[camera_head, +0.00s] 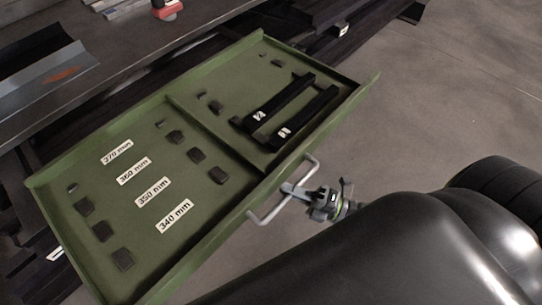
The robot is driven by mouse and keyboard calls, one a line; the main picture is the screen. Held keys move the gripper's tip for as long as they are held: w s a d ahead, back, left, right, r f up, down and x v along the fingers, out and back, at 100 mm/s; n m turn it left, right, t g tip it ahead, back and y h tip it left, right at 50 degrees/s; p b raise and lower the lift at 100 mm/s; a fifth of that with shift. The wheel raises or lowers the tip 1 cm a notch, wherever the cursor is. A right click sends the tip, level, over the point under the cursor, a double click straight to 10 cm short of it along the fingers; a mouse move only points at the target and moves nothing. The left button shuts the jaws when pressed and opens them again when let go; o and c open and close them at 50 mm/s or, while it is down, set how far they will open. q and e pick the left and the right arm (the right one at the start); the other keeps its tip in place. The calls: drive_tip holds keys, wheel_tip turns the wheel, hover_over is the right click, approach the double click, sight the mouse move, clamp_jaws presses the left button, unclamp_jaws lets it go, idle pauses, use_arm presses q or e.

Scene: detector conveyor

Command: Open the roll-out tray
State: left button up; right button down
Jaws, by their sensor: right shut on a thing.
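The roll-out tray (147,120) is a green, low-walled tray in the middle of the head view, divided into two parts. It stands out from under the dark metal bench. Its grey bar handle (268,214) is on the front side, facing my right arm. My right gripper (292,190) is shut on the handle, near its middle. Part of the handle is hidden by the fingers. My left gripper is not in the view.
The left part of the tray holds several small dark blocks and white labels such as 340 mm (174,216). Two black bars (281,103) lie in the right part. The metal bench (125,45) is behind. Bare grey floor (455,90) lies to the right.

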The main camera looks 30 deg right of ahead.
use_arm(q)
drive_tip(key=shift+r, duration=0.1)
use_arm(e)
drive_tip(key=s+d, duration=0.2)
drive_tip(key=s, duration=0.3)
drive_tip(key=shift+s, duration=0.35)
drive_tip(key=c, duration=1.4)
unclamp_jaws()
